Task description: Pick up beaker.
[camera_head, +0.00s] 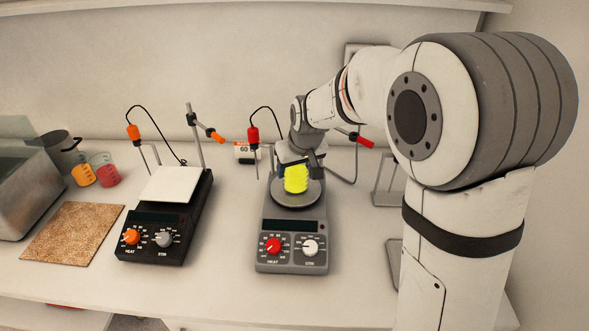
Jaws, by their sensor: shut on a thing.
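A beaker with bright yellow contents (296,180) is at the round plate of the grey hot plate (292,234). My gripper (297,168) reaches down from above and behind it and is shut on it, with a dark finger at each side. The gripper hides the beaker's upper part. I cannot tell whether the beaker's base touches the plate. Two more beakers stand at the back left, one with orange contents (83,175) and one with red contents (106,173).
A black hot plate (155,247) with a white square top stands to the left, with a clamp stand and orange probe. A brown mat (72,233), grey pot (62,147) and glass-sided tank (25,195) are further left.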

